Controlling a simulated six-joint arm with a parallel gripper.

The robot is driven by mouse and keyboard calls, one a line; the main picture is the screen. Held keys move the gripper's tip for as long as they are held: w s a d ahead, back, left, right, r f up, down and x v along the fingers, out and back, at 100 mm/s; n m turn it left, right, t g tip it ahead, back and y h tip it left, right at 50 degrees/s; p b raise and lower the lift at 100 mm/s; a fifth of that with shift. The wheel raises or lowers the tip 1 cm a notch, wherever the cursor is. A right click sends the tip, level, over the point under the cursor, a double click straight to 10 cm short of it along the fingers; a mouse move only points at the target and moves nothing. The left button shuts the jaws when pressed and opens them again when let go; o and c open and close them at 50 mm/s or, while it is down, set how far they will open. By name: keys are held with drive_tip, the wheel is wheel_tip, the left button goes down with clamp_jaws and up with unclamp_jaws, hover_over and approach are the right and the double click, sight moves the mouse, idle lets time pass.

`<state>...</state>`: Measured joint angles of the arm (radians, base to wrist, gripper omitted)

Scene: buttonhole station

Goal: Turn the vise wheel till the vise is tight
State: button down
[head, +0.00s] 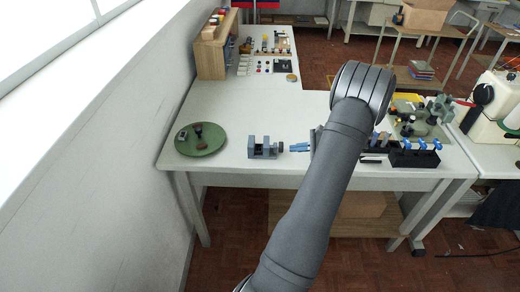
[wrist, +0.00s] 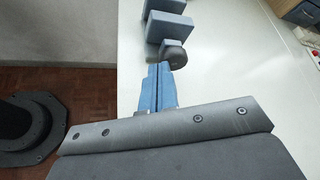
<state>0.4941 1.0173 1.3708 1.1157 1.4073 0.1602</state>
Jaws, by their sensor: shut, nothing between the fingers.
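The vise (head: 262,148) is a small blue-grey block with two upright jaws, near the front edge of the table. A gap shows between its jaws. Its round dark grey wheel (head: 281,147) is on its right side. In the wrist view the vise (wrist: 168,28) is at the top, with the wheel (wrist: 174,55) nearest me. My gripper (head: 292,147) has blue fingers pointing left at the wheel. In the wrist view the fingers (wrist: 158,67) are together and empty, their tips close beside the wheel. I cannot tell whether they touch it.
A round green tray (head: 214,145) with small items lies left of the vise. A black rack (head: 414,157) with blue-topped pieces stands to the right, partly behind my arm. A wooden shelf (head: 211,58) stands at the back left. The table (head: 245,103) behind the vise is clear.

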sight(281, 147)
drive_tip(key=shift+d, duration=1.45)
drive_tip(key=shift+w+d+r, duration=0.2)
drive_tip(key=shift+w+r, duration=0.1)
drive_tip(key=shift+w, duration=0.35)
drive_tip(key=shift+w+d+r, duration=0.2)
drive_tip(key=shift+w+r, duration=0.05)
drive_tip(key=shift+w, duration=0.4)
drive_tip(key=shift+a, duration=3.45)
drive_tip(key=shift+f, duration=0.2)
drive_tip(key=shift+s+f, duration=0.1)
drive_tip(key=shift+s, duration=0.15)
drive_tip(key=shift+s+f, duration=0.35)
drive_tip(key=shift+s, duration=0.25)
drive_tip(key=shift+s+f, duration=0.1)
drive_tip(key=shift+f, duration=0.05)
